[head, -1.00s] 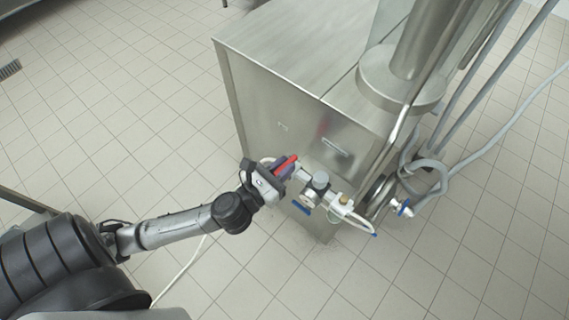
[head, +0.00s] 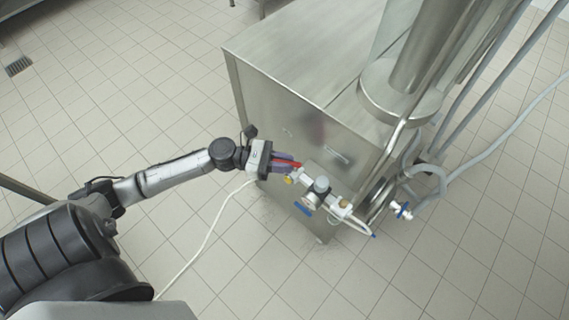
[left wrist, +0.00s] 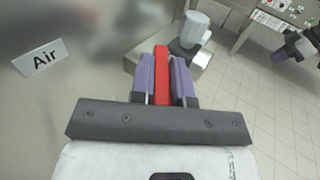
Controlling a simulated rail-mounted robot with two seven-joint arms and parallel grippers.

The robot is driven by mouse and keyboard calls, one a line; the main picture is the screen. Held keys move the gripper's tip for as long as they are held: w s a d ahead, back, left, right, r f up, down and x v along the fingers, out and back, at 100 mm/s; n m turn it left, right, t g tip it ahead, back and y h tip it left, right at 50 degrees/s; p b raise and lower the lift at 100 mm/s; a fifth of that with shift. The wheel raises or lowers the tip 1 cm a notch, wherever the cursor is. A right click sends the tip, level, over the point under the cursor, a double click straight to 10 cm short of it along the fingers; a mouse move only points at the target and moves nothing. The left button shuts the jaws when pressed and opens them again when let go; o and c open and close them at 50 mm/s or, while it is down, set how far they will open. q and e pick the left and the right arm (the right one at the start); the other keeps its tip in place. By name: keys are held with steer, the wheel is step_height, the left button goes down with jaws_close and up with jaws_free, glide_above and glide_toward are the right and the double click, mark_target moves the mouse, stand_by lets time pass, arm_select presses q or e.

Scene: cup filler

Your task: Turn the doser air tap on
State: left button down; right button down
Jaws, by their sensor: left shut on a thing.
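The doser air tap's red lever handle (left wrist: 162,78) sits between the two purple fingers of my left gripper (left wrist: 163,80) in the left wrist view. The left gripper (head: 284,164) is shut on this handle, and the red lever (head: 291,164) also shows in the head view. The handle is at the left end of an air line with a round gauge (head: 313,199) and white fittings on the steel cabinet's side. My right gripper is not in view.
The steel cabinet (head: 290,125) stands behind the tap. A white hose (head: 203,240) hangs down to the floor. The tiled floor (head: 120,80) left of the cabinet is open.

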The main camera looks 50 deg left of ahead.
arm_select(q)
steer(key=shift+w+a+m+g+h+p, duration=0.2)
steer(key=shift+m+g+h, duration=0.4)
steer(key=shift+m+g, duration=0.7)
steer(key=shift+w+d+m+g+h+p, duration=0.1)
steer(key=shift+w+m+g+h, duration=0.15)
steer(key=shift+m+g+h, duration=0.95)
steer(key=shift+w+a+m+g+p, duration=0.2)
steer(key=shift+m+g, duration=0.4)
steer(key=shift+g, duration=1.7)
steer(key=c, duration=1.1)
jaws_free()
steer(key=shift+d, duration=0.1)
steer(key=a+p, duration=0.2)
steer(key=a, duration=1.2)
steer(key=shift+s, duration=0.45)
